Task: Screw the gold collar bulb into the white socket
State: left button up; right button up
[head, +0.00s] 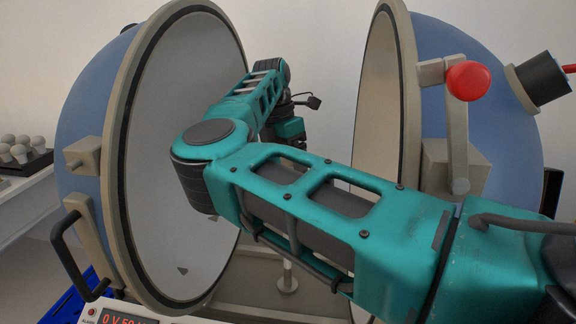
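I cannot make out the gold collar bulb or the white socket in the head view. My teal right arm comes in from the right and crosses between the two halves of an open hollow sphere. It bends at the left half and reaches back, and its wrist end hangs down behind the nearer arm link. That link hides the fingers of my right gripper and anything in them. A thin metal post (287,277) on a round foot shows below the arm, between the halves; what stands above it is hidden. My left gripper is not in view.
The sphere's left half (188,235) and right half (377,95) have blue shells and pale insides. A red-knobbed lever (468,81) is on the right half. Several white bulbs stand in a black tray (38,162) at far left. A meter (122,316) and blue crate (78,303) are low left.

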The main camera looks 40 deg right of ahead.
jog(key=n, duration=0.4)
jog(key=shift+f+h+b, duration=0.1)
jog(key=shift+h+b, duration=0.2)
jog(key=shift+b, duration=0.05)
jog(key=n+t+b, duration=0.1)
jog(key=n, duration=0.2)
jog(key=shift+w+n, duration=0.1)
jog(key=shift+n, duration=0.2)
jog(key=n+b, duration=0.1)
jog(key=n, duration=0.3)
jog(key=shift+n+t+b, duration=0.3)
jog(key=shift+t, duration=0.1)
jog(key=shift+w+n, duration=0.1)
jog(key=shift+n, duration=0.9)
jog(key=shift+b, duration=0.3)
